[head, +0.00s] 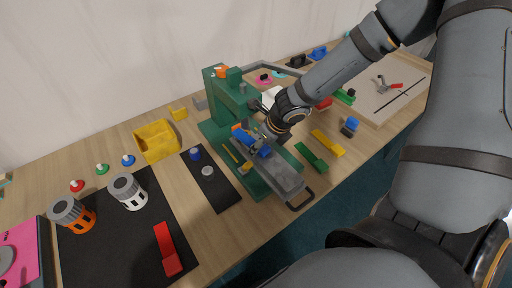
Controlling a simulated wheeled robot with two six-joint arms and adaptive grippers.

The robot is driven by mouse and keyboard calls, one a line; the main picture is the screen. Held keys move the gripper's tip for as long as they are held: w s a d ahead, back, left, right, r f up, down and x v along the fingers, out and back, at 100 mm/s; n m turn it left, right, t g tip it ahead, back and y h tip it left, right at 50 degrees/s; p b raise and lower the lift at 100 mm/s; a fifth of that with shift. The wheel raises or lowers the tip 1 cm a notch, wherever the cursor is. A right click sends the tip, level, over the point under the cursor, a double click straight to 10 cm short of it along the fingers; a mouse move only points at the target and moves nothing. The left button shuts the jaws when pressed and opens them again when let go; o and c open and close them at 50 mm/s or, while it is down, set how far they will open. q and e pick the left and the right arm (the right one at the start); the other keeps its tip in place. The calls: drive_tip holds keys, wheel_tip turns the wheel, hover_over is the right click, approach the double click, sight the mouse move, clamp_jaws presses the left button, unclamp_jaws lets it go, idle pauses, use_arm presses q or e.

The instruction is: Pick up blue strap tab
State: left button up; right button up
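A blue piece (263,150), which looks like the blue strap tab, lies at the grey slide of the green press (215,100). More blue shows just to its left, beside an orange bit. My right gripper (258,142) is down at the press, right at the blue piece. Its fingers are small and partly hidden against the press, so I cannot tell whether they touch or hold the piece. My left gripper is out of view.
Green (312,158) and yellow (328,143) tabs lie right of the press. A blue-and-dark block (350,126) lies farther right. A red tab (168,248) and two canisters are on the black mat (110,240). A yellow bin (155,140) stands left of the press.

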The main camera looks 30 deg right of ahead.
drive_tip(key=c, duration=1.3)
drive_tip(key=shift+o, duration=0.2)
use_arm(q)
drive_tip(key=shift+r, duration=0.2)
use_arm(e)
drive_tip(key=shift+r, duration=0.2)
